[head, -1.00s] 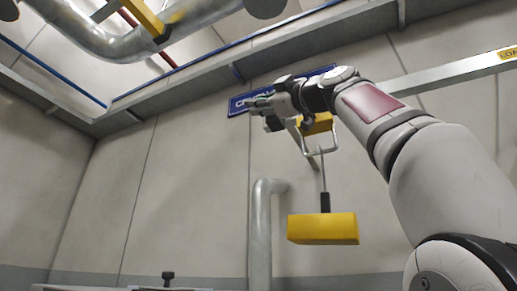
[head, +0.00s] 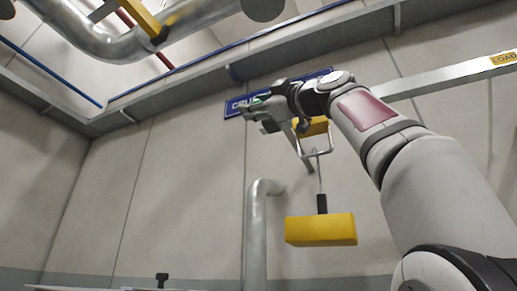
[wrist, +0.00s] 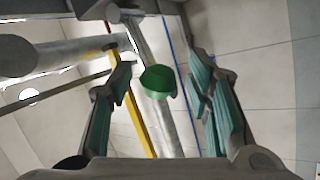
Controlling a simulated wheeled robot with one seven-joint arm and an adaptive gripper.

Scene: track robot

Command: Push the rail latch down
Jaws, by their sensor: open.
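My gripper (head: 252,112) is raised high in front of the wall sign, left of the yellow trolley block, in the head view. In the wrist view its two teal-padded fingers (wrist: 155,60) are spread apart with nothing held. A round green knob-like piece (wrist: 158,82) shows between the fingers in the wrist view, apart from both pads. I cannot tell whether it is the rail latch. A small green patch (head: 262,99) shows by my gripper in the head view. A metal rail (head: 450,76) runs to the upper right; its near part is hidden by my arm.
A yellow block (head: 320,230) hangs on a hook below a yellow trolley block (head: 311,126), close under my wrist. A grey pipe (head: 255,235) stands by the wall. A blue sign (head: 238,106) is partly covered. The space left of my gripper is clear.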

